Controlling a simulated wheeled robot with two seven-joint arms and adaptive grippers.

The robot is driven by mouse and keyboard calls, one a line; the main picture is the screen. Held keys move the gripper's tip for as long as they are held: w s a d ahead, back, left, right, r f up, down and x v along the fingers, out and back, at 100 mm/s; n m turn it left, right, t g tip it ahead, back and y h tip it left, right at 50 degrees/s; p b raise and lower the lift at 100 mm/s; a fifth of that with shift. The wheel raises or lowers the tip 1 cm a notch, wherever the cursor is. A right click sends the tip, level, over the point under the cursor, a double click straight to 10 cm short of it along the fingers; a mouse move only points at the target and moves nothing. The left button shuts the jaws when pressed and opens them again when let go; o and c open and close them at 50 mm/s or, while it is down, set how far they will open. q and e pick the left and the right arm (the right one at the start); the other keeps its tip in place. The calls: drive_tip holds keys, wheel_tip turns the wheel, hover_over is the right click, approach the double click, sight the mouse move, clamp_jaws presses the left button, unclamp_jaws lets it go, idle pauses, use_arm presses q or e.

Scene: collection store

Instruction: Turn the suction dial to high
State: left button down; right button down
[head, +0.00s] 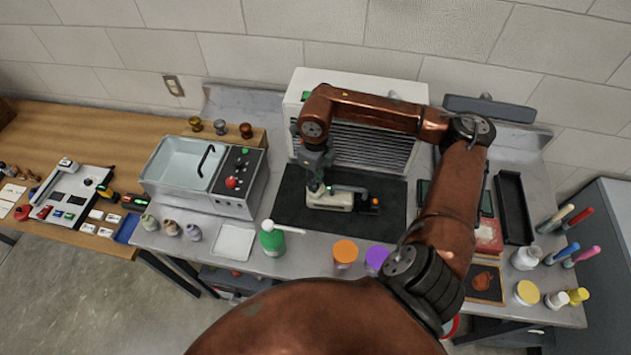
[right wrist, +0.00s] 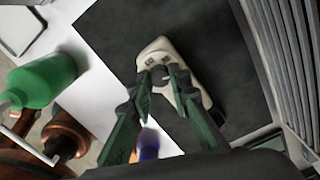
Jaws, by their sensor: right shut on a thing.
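A small cream unit (head: 328,200) lies on the black mat (head: 290,212) in front of the louvred cabinet. In the right wrist view, the cream unit (right wrist: 190,90) has a round dark dial (right wrist: 158,75) on its top face, with small dark marks beside it. My right gripper (right wrist: 161,82) points down at the unit, with its two green fingers closed in on either side of the dial. In the head view, my right gripper (head: 317,187) is over the unit's left end. The fingertips partly hide the dial, and I cannot read its setting. My left gripper is out of view.
A white louvred cabinet (head: 355,90) stands behind the mat. A sink box with a control panel (head: 238,182) is to the left. A green bottle (head: 272,240), an orange-lidded jar (head: 345,252) and a purple-lidded jar (head: 376,257) stand near the front edge.

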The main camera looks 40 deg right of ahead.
drive_tip(key=shift+m, duration=0.6)
drive_tip(key=c, duration=1.8)
unclamp_jaws()
wheel_tip(320, 180, up, 12)
drive_tip(key=shift+w, duration=0.1)
